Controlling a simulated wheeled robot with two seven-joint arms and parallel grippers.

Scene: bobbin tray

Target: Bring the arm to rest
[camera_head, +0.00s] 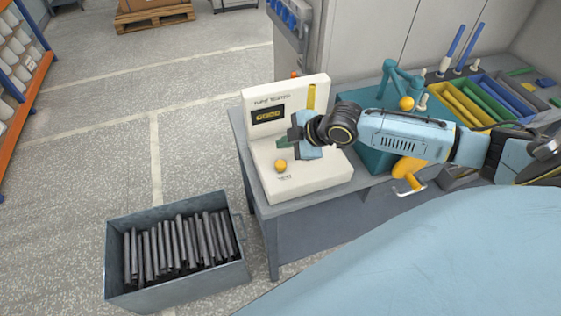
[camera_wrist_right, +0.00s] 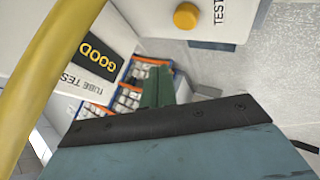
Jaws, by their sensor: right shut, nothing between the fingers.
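My right arm (camera_head: 405,136) reaches in from the right across the workbench in the head view. Its gripper (camera_head: 283,143) hangs in front of the white tube tester (camera_head: 259,91), above its base and near the yellow button (camera_head: 281,166). The gripper is shut with nothing in it. In the right wrist view the gripper's green fingers (camera_wrist_right: 158,92) are together, and the tester's "GOOD" display (camera_wrist_right: 92,52) and yellow button (camera_wrist_right: 186,16) show close by. My left gripper is not in view.
A grey bin (camera_head: 178,284) of dark tubes stands on the floor at the left. A teal fixture (camera_head: 390,78) with a yellow ball stands behind my right arm. Coloured trays (camera_head: 486,98) fill the back right of the bench.

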